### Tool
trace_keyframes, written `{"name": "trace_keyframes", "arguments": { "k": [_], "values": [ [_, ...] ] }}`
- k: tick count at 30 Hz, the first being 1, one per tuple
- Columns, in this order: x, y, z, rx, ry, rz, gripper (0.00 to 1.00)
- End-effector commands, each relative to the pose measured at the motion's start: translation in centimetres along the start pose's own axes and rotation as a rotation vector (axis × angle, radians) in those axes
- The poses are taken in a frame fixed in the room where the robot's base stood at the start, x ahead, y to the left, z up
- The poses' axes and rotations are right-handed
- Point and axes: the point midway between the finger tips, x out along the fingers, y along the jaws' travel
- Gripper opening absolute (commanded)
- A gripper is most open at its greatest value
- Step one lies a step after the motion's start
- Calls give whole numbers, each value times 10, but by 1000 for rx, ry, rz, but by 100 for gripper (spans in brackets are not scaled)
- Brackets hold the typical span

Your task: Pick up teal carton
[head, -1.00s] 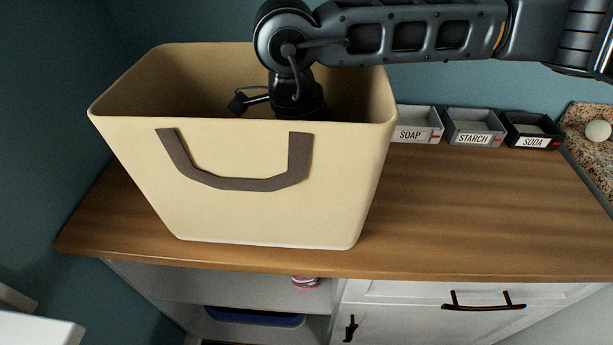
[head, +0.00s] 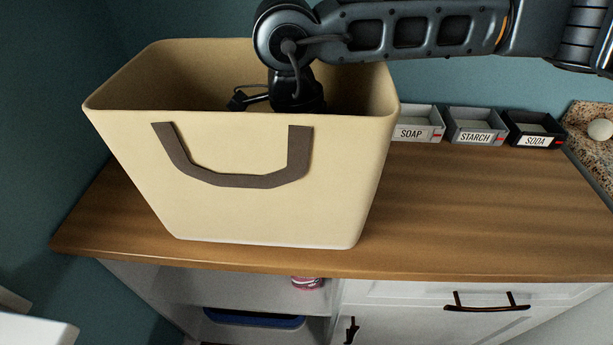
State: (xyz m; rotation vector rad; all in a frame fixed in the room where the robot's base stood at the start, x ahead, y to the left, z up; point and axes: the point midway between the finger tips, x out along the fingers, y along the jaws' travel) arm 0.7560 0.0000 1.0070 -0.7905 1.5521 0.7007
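No teal carton shows in the head view. A large cream bin (head: 240,215) with a brown handle strap on its front stands upright at the left of the wooden counter. My arm reaches over the bin from the right and bends down inside it. My gripper's fingers are hidden behind the bin's front wall, so I cannot see whether they are open or what they touch. The bin's floor and contents are also hidden.
Small trays labelled SOAP (head: 417,134), STARCH (head: 475,137) and SODA (head: 533,141) line the back of the counter. A speckled slab (head: 590,115) with a white round object is at the right. The wooden counter (head: 460,215) is clear right of the bin. Open shelves and a white drawer are below.

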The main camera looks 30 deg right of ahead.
Motion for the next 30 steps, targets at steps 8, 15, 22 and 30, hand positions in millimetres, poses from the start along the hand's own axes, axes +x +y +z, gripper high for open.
{"name": "trace_keyframes", "arguments": {
  "k": [8, 15, 22, 30],
  "values": [
    [0, 0, 0, 0, 0, 0, 92],
    [0, 0, 0, 0, 0, 0, 69],
    [0, 0, 0, 0, 0, 0, 47],
    [-1, 0, 0, 0, -1, -1, 25]
  ]
}}
